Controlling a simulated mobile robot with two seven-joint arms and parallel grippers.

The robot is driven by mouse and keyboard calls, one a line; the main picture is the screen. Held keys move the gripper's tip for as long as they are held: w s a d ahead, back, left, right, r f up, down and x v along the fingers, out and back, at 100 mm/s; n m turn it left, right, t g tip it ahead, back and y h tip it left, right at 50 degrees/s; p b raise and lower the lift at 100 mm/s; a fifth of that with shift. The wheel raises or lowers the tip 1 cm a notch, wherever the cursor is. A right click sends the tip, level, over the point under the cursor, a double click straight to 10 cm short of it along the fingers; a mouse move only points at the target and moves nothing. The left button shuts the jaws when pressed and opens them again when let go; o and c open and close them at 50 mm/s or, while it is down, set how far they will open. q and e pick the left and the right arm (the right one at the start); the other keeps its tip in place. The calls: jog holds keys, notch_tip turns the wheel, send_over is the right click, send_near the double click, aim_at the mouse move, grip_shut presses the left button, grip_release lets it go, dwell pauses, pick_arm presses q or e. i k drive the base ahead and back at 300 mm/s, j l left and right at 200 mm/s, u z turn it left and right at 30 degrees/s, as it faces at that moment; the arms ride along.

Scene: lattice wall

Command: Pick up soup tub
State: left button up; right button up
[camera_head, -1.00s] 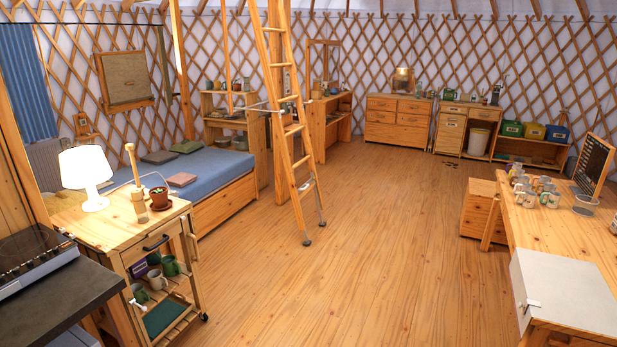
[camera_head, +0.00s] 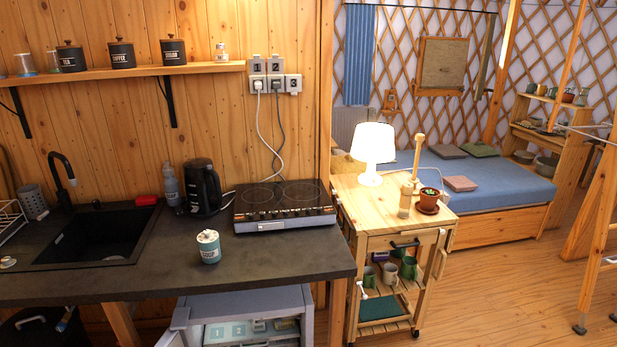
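The soup tub (camera_head: 209,249) is a small blue-green and white tub with a pale lid and lettering on its side. It stands upright on the dark kitchen counter (camera_head: 270,256), near the front edge and left of the hob. Nothing covers it. Neither of my grippers shows in the head view.
A two-ring hob (camera_head: 284,208) and a black kettle (camera_head: 203,186) stand behind the tub, and a black sink (camera_head: 90,236) is to its left. A wooden trolley (camera_head: 385,218) with a lamp (camera_head: 372,150) stands right of the counter. A small open fridge (camera_head: 245,305) is underneath.

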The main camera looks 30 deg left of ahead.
aim_at(210, 248)
jog(key=i+u, duration=0.15)
jog(key=u, duration=0.25)
jog(key=i+l+u, duration=0.1)
jog(key=u, duration=0.25)
jog(key=i+l+u, duration=0.1)
jog(key=u, duration=0.3)
jog(key=i+l+u, duration=0.1)
jog(key=u, duration=0.3)
jog(key=i+l+u, duration=0.15)
jog(key=u, duration=0.25)
jog(key=i+l+u, duration=0.15)
jog(key=l+u, duration=0.25)
jog(key=i+l+u, duration=0.1)
jog(key=u, duration=0.3)
jog(key=k+l, duration=0.05)
jog(key=l, duration=0.05)
